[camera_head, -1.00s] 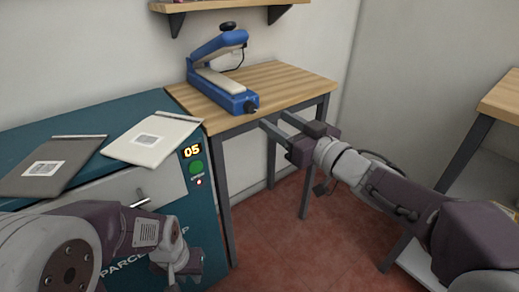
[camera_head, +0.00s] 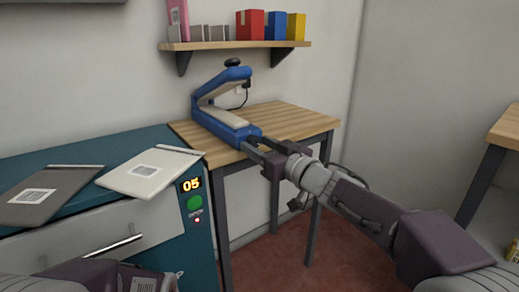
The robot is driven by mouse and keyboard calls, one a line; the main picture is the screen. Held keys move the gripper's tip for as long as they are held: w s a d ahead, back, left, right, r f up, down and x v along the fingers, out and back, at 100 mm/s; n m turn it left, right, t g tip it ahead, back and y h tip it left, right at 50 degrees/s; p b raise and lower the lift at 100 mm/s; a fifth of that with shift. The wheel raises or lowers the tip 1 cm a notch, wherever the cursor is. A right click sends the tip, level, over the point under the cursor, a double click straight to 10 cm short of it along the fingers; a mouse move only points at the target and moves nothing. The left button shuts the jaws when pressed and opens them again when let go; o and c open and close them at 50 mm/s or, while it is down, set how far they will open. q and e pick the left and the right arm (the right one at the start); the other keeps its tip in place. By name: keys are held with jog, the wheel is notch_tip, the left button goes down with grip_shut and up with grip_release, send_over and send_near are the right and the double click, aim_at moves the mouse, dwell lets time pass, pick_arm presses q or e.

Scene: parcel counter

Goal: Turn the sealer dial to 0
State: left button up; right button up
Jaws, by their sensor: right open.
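The blue sealer (camera_head: 226,122) stands on the wooden table (camera_head: 290,118) with its upper arm raised and a black knob on top. Its small dark dial (camera_head: 254,137) is at the front right end of the base; its setting is too small to read. My right gripper (camera_head: 256,148) is open, its two fingers pointing left at the dial end. The fingertips are at or very close to the dial; I cannot tell whether they touch it. My left arm (camera_head: 95,277) shows only in part at the bottom left, its gripper out of frame.
A teal parcel machine (camera_head: 170,234) with a lit 05 display (camera_head: 191,185) stands left of the table. A grey mailer (camera_head: 45,196) and a white mailer (camera_head: 150,172) lie on it. A shelf (camera_head: 235,45) with boxes hangs above. Another table (camera_head: 506,127) is at right.

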jog(key=shift+c, duration=0.3)
grip_shut()
